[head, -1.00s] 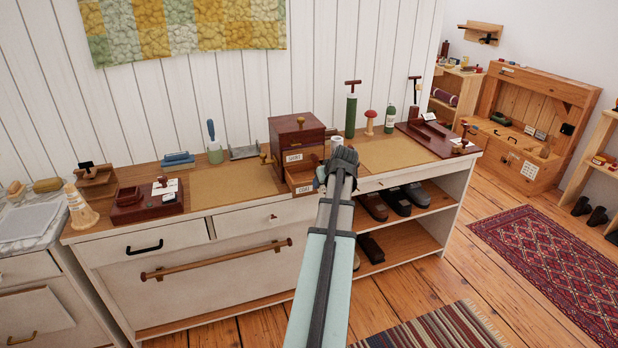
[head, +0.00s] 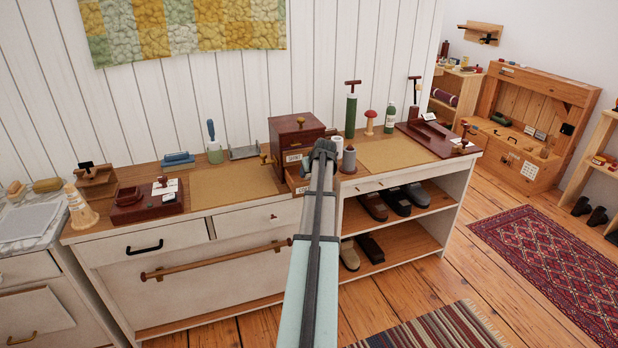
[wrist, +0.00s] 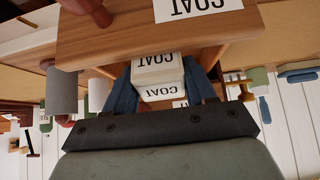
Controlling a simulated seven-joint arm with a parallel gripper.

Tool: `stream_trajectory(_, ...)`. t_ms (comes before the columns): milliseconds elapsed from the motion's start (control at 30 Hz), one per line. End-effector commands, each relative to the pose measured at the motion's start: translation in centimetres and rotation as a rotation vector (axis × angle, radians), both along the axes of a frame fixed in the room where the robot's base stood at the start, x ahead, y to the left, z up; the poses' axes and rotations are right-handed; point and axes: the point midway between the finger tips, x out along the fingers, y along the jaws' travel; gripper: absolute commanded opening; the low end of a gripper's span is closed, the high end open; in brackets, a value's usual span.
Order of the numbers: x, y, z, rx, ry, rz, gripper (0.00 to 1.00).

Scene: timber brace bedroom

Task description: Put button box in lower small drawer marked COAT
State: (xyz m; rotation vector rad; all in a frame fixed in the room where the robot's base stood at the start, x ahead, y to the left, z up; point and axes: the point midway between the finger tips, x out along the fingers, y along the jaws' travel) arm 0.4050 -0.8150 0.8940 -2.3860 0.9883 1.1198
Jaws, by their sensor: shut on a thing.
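The small dark-red drawer cabinet (head: 297,133) stands on the long bench. Its lower small drawer (head: 297,183) is pulled open, mostly covered by my arm in the head view. In the wrist view, which is upside down, the wooden drawer front (wrist: 130,38) with its COAT label fills the top. My gripper (head: 324,150) is at the open drawer. In the wrist view its blue fingers are shut on a pale button box (wrist: 157,70) with COAT lettering. The box is close to the drawer front; I cannot tell whether it touches the drawer.
A grey cylinder (head: 349,160) and a white roll (head: 336,143) stand just right of the drawer. Tan mats (head: 235,184) on both sides are clear.

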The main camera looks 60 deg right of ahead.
Motion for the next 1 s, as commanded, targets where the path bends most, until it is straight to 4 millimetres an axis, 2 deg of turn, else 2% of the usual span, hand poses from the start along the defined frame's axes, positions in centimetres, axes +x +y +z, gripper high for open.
stream_trajectory(233,0.5,-0.5,-2.1,0.002,0.000,0.000,0.23)
stream_trajectory(800,1.4,-1.6,-1.6,0.215,0.218,0.001,0.23)
stream_trajectory(1000,1.2,-1.2,-3.2,0.214,0.214,0.000,0.23)
